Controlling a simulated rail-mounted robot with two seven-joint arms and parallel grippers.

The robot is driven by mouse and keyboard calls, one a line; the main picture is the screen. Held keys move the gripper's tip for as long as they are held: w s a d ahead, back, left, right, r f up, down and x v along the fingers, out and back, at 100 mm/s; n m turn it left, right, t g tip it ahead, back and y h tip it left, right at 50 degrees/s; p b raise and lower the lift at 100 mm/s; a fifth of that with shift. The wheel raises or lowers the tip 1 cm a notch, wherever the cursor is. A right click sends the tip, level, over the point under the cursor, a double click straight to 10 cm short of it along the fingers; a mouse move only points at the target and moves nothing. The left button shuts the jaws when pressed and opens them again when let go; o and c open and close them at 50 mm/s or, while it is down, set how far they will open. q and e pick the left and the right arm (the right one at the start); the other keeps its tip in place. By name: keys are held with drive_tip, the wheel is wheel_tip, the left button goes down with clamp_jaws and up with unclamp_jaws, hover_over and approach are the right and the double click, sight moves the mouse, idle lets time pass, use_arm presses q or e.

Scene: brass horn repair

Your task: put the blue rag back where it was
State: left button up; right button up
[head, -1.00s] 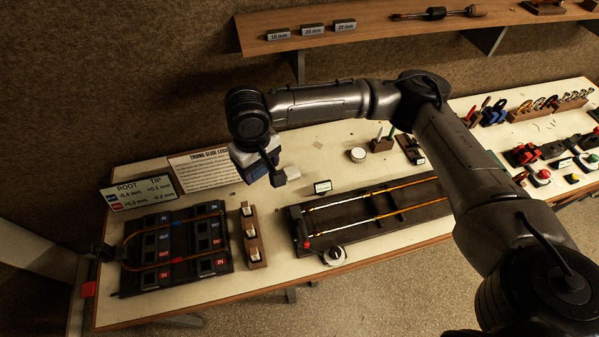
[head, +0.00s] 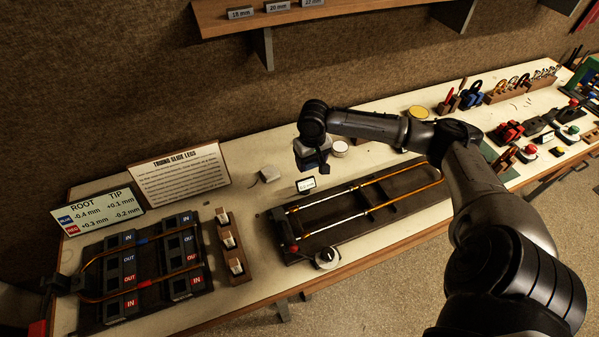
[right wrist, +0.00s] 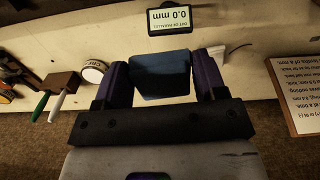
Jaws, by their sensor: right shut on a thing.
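The blue rag (right wrist: 161,75) shows as a blue block between the two fingers of my right gripper (right wrist: 162,82) in the right wrist view, and the gripper is shut on it. In the head view my right gripper (head: 313,164) hangs over the back part of the bench, just behind the small digital readout (head: 305,184). The rag is mostly hidden by the gripper there. The readout also shows just beyond the fingers in the right wrist view (right wrist: 176,18). My left gripper is in neither view.
A slide fixture (head: 385,205) with brass tubes lies in front of the gripper. A round white tin (head: 340,148) and a small white block (head: 270,174) stand nearby. A text board (head: 180,178) and slotted rack (head: 150,262) are to the left. A shelf (head: 350,8) overhangs behind.

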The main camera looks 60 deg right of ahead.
drive_tip(key=s+d+f+m+b, duration=0.1)
drive_tip(key=s+d+f+b, duration=0.2)
drive_tip(key=d, duration=0.6)
drive_tip(key=w+f, duration=0.2)
drive_tip(key=w, duration=0.1)
drive_tip(key=w+a+f+b, duration=0.1)
drive_tip(key=w+f, duration=0.1)
drive_tip(key=w, duration=0.1)
drive_tip(key=w+a+f+b, duration=0.1)
drive_tip(key=w+f, duration=0.1)
drive_tip(key=w, duration=0.1)
drive_tip(key=shift+w, duration=0.3)
drive_tip(key=shift+w+f, duration=0.25)
drive_tip(key=shift+w, duration=0.2)
drive_tip(key=shift+f+b, duration=0.45)
drive_tip(key=shift+f, duration=1.6)
drive_tip(key=o, duration=0.7)
drive_tip(key=shift+f, duration=0.15)
drive_tip(key=shift+o, duration=0.7)
